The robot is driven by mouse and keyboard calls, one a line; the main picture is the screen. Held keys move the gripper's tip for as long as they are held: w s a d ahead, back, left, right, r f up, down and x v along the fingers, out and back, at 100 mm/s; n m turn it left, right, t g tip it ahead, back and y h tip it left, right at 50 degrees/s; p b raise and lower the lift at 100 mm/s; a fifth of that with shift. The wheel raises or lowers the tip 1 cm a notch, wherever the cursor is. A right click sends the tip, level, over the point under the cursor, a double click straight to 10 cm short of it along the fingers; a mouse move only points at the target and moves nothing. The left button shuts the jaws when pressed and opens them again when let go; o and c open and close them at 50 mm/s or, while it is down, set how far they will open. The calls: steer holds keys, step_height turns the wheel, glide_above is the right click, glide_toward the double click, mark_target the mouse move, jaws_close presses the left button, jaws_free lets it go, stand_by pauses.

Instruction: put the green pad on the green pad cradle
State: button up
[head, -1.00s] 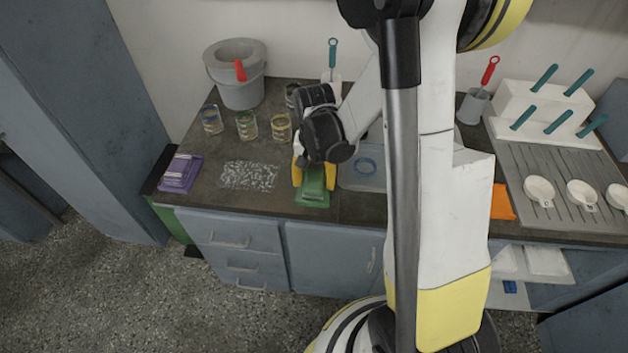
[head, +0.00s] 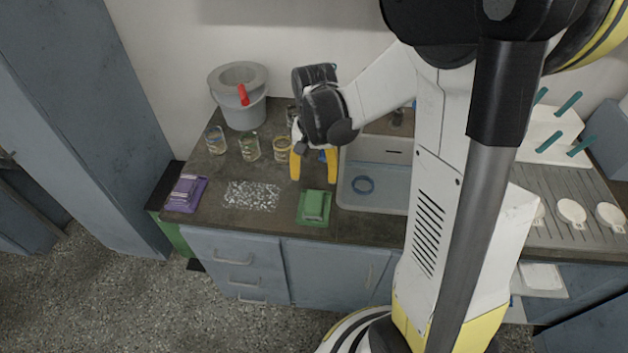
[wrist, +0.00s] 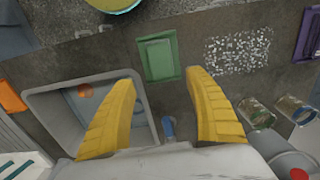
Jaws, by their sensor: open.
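The green pad (head: 315,204) is a small block lying on the flat green pad cradle (head: 306,221) near the counter's front edge. They also show together in the wrist view as a green rectangle, the pad (wrist: 159,58) inside the cradle's border. My gripper (head: 314,179), with yellow fingers, is open and empty. It is above and behind the pad, apart from it. In the wrist view the open fingers (wrist: 160,78) point toward the pad with a clear gap between them.
A sink (head: 372,205) with a blue ring is right of the cradle. A white speckled patch (head: 252,195) and a purple pad on its cradle (head: 186,194) lie left. Several jars (head: 250,148) and a grey bucket (head: 240,108) stand behind. A grooved drainboard (head: 560,190) is far right.

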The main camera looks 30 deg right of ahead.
steer(key=s+a+r+n+t, duration=0.3)
steer(key=s+a+r, duration=0.1)
steer(key=r, duration=0.3)
steer(key=s+a+r+n+t, duration=0.4)
steer(key=s+r, duration=0.2)
steer(key=r, duration=0.1)
steer(key=shift+s+a, duration=0.3)
steer(key=shift+s, duration=0.1)
